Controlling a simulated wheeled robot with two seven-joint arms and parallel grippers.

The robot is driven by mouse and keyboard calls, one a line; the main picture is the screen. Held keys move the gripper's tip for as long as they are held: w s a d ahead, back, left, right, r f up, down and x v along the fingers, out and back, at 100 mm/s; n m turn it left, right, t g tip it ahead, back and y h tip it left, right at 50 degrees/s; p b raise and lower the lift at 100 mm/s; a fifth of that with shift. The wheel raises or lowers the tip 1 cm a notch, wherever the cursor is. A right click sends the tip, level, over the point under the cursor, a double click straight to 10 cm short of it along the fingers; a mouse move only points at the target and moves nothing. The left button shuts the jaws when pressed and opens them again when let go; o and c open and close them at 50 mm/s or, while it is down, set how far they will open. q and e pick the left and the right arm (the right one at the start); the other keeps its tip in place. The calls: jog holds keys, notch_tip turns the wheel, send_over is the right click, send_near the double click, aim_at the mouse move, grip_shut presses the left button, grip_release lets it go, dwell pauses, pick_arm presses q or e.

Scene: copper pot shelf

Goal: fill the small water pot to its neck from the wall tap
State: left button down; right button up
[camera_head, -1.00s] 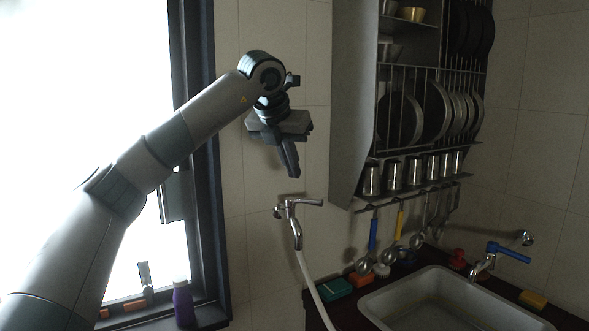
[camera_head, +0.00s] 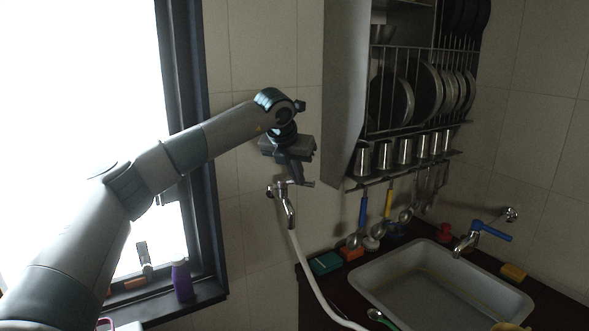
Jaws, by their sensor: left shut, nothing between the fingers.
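The wall tap (camera_head: 283,203) is a chrome tap on the tiled wall, left of the sink, with a pale hose (camera_head: 306,268) running down from its spout. My left gripper (camera_head: 299,181) points down, its fingers shut and empty, right at the tap's lever handle; whether they touch it I cannot tell. The fingers partly cover the handle. A second tap (camera_head: 478,233) with a blue handle sits on the wall over the sink. No small water pot can be made out. My right gripper is out of view.
A metal sink (camera_head: 365,284) is set in the dark counter (camera_head: 312,285). A dish rack (camera_head: 343,95) with plates, steel cups and hanging ladles is right of my left gripper. A purple bottle (camera_head: 182,281) stands on the window sill. A yellow object (camera_head: 508,327) is cut off at the bottom edge.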

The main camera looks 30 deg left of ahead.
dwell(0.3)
pick_arm(q)
jog(key=shift+w+f+n+y+b, duration=0.1)
jog(key=shift+w+n+y+b, duration=0.3)
jog(key=shift+w+n+b, duration=0.35)
jog(key=shift+s+m, duration=0.25)
